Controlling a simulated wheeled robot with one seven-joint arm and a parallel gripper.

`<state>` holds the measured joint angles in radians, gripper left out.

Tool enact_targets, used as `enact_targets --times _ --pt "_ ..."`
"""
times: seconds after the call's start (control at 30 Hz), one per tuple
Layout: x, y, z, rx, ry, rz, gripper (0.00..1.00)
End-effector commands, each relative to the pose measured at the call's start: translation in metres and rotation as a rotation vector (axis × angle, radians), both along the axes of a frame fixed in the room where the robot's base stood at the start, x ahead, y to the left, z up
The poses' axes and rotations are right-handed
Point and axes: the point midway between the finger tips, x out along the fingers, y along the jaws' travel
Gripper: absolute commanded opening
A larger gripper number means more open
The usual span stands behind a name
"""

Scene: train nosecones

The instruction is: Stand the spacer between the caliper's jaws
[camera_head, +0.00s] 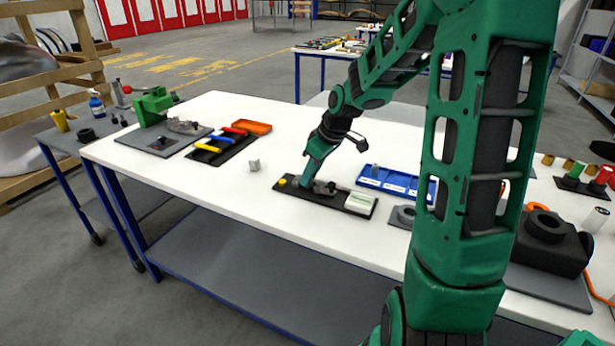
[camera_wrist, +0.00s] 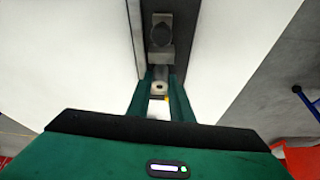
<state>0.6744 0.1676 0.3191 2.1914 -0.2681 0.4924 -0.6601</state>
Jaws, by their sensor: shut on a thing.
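My gripper (camera_head: 306,183) is low over the left part of a dark board on the table, which appears to be the caliper (camera_head: 328,199). In the wrist view my gripper (camera_wrist: 158,92) is shut on a small pale round piece with a central hole, which looks like the spacer (camera_wrist: 159,87). A grey metal part with a dark knob (camera_wrist: 161,36) lies just ahead of the fingers on the dark strip. The board carries a yellow part (camera_head: 282,182) at its left end and a pale display block (camera_head: 360,203) at its right. The spacer's lower end and its contact with the caliper are hidden.
A grey cylinder (camera_head: 253,165) stands on the white table (camera_head: 215,190) to the left. A blue tray (camera_head: 400,183) lies behind the board. A dark tray (camera_head: 222,147) with coloured tools and a green vise (camera_head: 153,105) are farther left. The front table strip is clear.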

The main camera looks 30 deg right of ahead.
Motion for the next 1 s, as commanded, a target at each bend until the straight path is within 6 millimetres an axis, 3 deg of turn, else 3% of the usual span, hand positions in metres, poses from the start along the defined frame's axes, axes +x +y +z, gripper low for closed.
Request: enact_targets --times 0.37,0.4,0.47,0.8,1.0 --pt "0.000 0.001 -0.006 0.000 -0.001 0.002 0.00" --pt "0.000 0.001 -0.006 0.000 -0.001 0.002 0.27" --pt "0.000 0.001 -0.005 0.000 -0.001 0.002 0.38" --pt "0.001 0.001 -0.003 -0.001 -0.002 0.001 0.38" --pt "-0.007 -0.003 0.019 -0.004 -0.005 0.000 0.38"
